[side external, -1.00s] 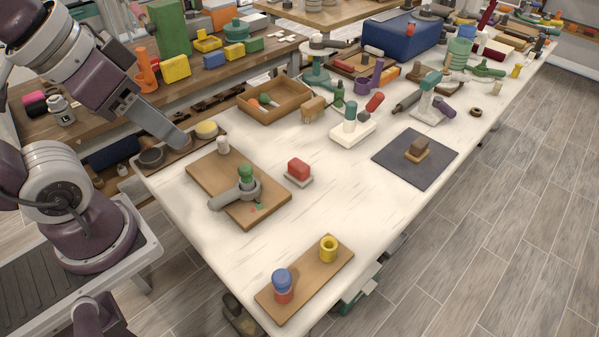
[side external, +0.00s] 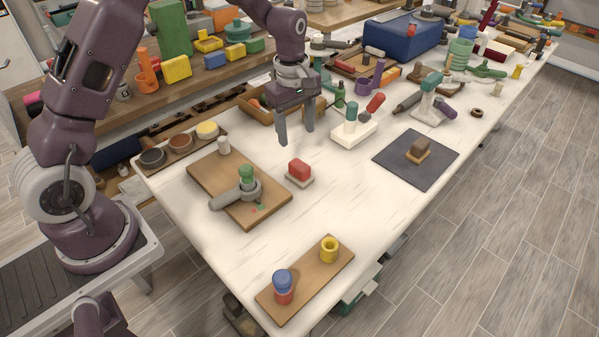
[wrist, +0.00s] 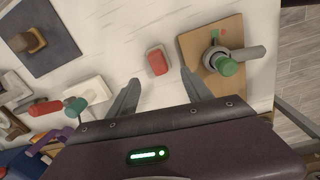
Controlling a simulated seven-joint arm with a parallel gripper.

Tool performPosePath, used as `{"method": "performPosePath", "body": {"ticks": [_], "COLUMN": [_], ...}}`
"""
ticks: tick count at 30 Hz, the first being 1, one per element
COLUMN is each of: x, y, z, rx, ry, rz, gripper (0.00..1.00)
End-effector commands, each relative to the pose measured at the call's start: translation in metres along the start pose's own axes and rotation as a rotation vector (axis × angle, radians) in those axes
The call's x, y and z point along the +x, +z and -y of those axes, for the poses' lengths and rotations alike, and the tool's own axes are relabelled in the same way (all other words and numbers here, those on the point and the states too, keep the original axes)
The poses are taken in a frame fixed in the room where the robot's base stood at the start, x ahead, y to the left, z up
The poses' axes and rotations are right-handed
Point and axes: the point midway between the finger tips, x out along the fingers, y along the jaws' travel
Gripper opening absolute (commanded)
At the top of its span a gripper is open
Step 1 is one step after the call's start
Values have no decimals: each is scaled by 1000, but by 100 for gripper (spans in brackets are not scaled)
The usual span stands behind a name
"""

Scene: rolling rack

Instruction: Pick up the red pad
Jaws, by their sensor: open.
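The red pad (side external: 299,168) is a small rounded red block on a light grey base, lying on the white table. It also shows in the wrist view (wrist: 157,62), ahead of and between my fingers. My gripper (side external: 296,139) is open and empty, pointing down above the table behind the pad. Its fingertips are apart from the pad. In the wrist view my gripper (wrist: 157,76) shows one finger on each side of the pad's line.
A wooden board (side external: 213,181) with a grey clamp and green knob (side external: 246,174) lies left of the pad. A white block (side external: 352,134) with coloured pegs is to the right. A dark mat (side external: 391,165) holds a brown block (side external: 420,147).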

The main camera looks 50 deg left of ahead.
Motion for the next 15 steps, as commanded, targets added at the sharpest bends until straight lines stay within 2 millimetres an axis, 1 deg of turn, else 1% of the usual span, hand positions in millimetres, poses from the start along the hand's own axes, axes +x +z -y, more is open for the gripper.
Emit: {"method": "performPosePath", "body": {"ticks": [1, 3, 6, 11, 15], "x": [27, 51, 68, 90, 118], "y": [-4, -8, -11, -10, -8], "z": [-3, -6, -7, -6, -8], "rx": [-65, -137, -183, -188, -187], "ry": [-27, -48, -60, -63, -64], "rz": [2, 1, -1, -1, 0], "gripper": [58, 58, 58, 58, 58]}}
